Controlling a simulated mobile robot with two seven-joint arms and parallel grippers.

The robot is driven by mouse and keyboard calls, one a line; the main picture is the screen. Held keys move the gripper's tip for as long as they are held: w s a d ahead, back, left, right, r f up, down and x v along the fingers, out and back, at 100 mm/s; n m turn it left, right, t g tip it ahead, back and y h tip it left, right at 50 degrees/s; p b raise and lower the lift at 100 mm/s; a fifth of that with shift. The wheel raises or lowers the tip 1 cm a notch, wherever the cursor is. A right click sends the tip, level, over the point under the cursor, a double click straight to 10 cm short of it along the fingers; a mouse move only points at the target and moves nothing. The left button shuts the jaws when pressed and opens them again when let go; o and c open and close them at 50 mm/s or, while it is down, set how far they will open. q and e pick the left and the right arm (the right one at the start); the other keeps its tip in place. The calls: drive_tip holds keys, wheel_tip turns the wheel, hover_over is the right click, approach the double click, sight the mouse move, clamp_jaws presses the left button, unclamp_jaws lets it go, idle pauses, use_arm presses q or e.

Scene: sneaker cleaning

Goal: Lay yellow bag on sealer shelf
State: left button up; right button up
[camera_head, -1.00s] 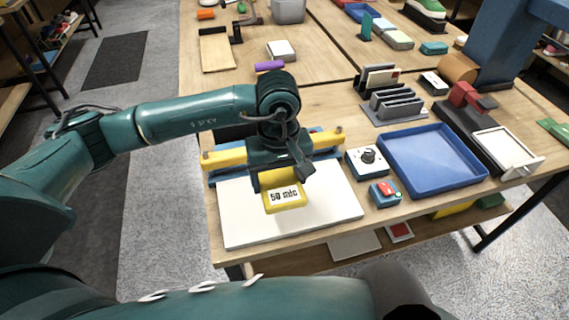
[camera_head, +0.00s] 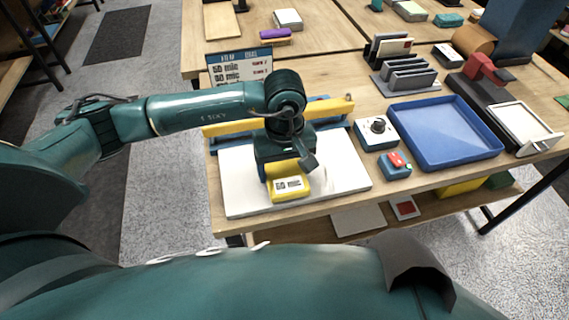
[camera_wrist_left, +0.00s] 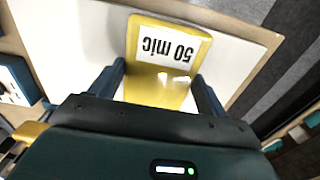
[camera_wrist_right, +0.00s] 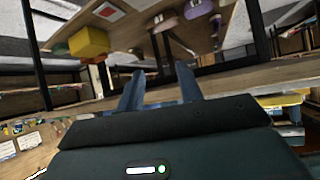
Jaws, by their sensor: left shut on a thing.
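The yellow bag (camera_head: 289,187) carries a white "50 mic" label. My left gripper (camera_head: 285,170) is shut on it, and the left wrist view shows the bag (camera_wrist_left: 165,70) between the fingers (camera_wrist_left: 162,88). The bag is over the front part of the sealer's white shelf (camera_head: 238,188), near its front edge. I cannot tell whether it touches the shelf. The sealer has a yellow bar (camera_head: 228,129) behind the shelf, partly hidden by my left arm. My right gripper (camera_wrist_right: 160,88) shows only in the right wrist view, open and empty, below table height.
Right of the shelf are a dial box (camera_head: 376,132), a small box with a red button (camera_head: 396,165) and a blue tray (camera_head: 488,157). A "FILM" sign (camera_head: 240,62) stands behind the sealer. A purple roll (camera_head: 262,35) lies farther back. A lower shelf (camera_head: 452,206) runs under the table.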

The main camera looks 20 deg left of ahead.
use_arm(q)
drive_tip(key=shift+f, duration=0.35)
drive_tip(key=o, duration=1)
drive_tip(key=shift+o, duration=0.2)
drive_tip(key=shift+r, duration=0.1)
wheel_tip(320, 180, up, 13)
drive_tip(key=b, duration=0.1)
drive_tip(key=shift+b, duration=0.4)
